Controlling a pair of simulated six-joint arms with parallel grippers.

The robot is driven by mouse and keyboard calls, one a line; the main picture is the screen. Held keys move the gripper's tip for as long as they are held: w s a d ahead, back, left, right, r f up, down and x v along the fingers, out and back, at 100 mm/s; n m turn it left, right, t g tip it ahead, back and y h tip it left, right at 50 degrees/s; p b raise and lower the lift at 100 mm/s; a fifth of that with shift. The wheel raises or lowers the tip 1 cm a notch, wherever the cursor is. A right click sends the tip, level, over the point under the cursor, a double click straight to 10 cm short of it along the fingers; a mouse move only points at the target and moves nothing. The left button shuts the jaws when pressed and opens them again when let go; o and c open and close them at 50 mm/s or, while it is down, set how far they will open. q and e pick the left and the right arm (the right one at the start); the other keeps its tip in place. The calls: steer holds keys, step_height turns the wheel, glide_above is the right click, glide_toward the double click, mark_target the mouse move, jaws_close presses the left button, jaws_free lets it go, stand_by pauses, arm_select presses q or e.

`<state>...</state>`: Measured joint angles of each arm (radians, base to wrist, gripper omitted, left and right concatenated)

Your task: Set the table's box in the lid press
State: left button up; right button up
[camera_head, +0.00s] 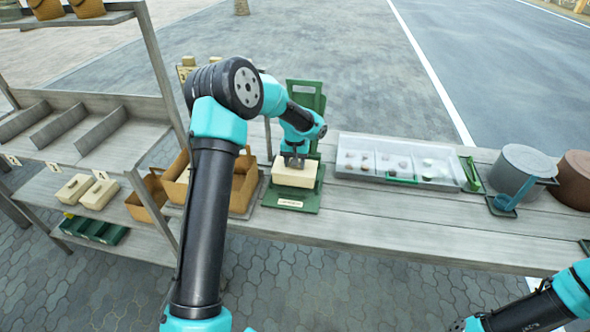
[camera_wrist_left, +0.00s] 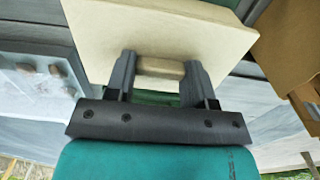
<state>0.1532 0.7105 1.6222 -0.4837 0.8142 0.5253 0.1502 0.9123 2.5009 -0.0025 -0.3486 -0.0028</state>
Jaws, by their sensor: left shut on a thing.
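A cream box (camera_head: 295,174) is at the green lid press (camera_head: 298,202) on the table. My left gripper (camera_head: 294,160) reaches down onto the box from above. In the left wrist view, its two fingers (camera_wrist_left: 160,72) are shut on a tan raised grip on top of the cream box (camera_wrist_left: 115,30). The box is over the press's green base; I cannot tell whether it rests on it. The press's upright green back (camera_head: 306,97) stands behind, partly hidden by my arm.
Brown open boxes (camera_head: 243,185) stand left of the press. A grey compartment tray (camera_head: 385,160) with small lumps lies to the right, then a grey pot (camera_head: 520,170) and a brown pot (camera_head: 574,180). A shelf (camera_head: 80,130) holds other cream boxes (camera_head: 98,195).

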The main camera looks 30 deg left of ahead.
mark_target(295, 169)
arm_select(q)
steer(key=shift+f, duration=1.75)
steer(key=shift+f, duration=0.1)
steer(key=o, duration=1.2)
step_height(295, 169, up, 12)
steer(key=shift+r, duration=0.15)
steer(key=shift+d, duration=0.1)
